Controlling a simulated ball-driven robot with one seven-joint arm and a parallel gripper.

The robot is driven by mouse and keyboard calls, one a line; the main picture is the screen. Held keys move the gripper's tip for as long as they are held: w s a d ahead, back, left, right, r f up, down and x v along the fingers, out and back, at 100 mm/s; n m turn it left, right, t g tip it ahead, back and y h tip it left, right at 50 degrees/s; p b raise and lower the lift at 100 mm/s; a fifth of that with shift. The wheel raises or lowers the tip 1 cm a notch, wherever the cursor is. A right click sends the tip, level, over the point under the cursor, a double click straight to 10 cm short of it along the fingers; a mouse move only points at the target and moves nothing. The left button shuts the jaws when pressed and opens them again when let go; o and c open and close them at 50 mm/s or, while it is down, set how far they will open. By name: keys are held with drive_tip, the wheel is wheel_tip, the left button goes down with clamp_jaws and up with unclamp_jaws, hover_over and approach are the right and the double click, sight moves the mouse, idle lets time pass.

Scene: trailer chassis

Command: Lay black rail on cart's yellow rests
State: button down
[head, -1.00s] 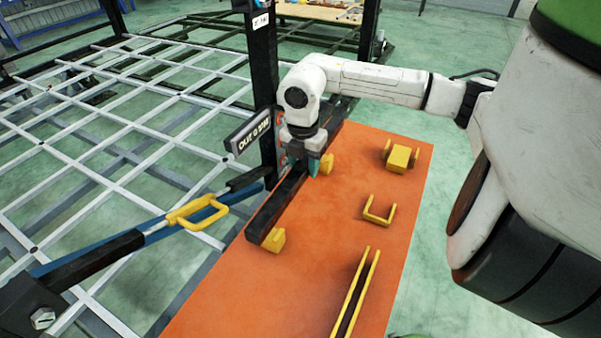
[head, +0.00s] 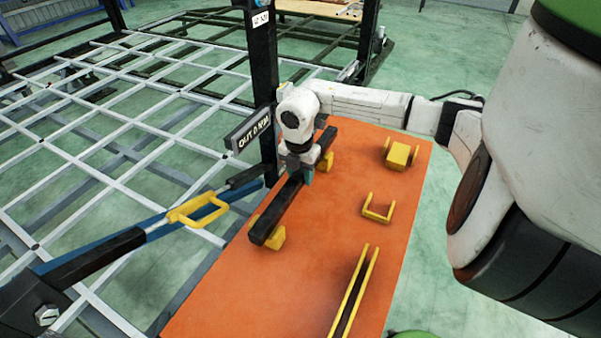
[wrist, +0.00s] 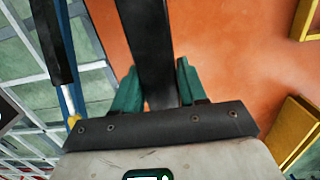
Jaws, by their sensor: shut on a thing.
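The black rail (head: 275,218) lies lengthwise above the left side of the orange cart top (head: 330,235). My gripper (head: 304,178) points down and is shut on the rail near its middle. The wrist view shows the rail (wrist: 148,45) between the teal fingers (wrist: 153,88). The near yellow rest (head: 276,238) shows at the right of the rail's near end, partly hidden by it. The far yellow rest (head: 326,162) shows beside the rail's far part, right of my gripper. I cannot tell whether the rail touches either rest.
On the cart's right are a yellow block (head: 398,155), a yellow U-shaped bracket (head: 378,208) and a long yellow-edged channel (head: 354,290). A dark post (head: 262,80) with a sign (head: 250,130) stands at the left edge. A yellow handle (head: 198,210) and grey frame lie left.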

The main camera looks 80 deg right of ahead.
sight(299, 173)
drive_tip(key=c, duration=0.6)
unclamp_jaws()
drive_tip(key=shift+f, duration=0.1)
drive_tip(key=r, duration=0.8)
drive_tip(key=a+r+b, duration=0.1)
drive_tip(key=r, duration=0.3)
drive_tip(key=shift+w+r, duration=0.1)
drive_tip(key=shift+w, duration=0.05)
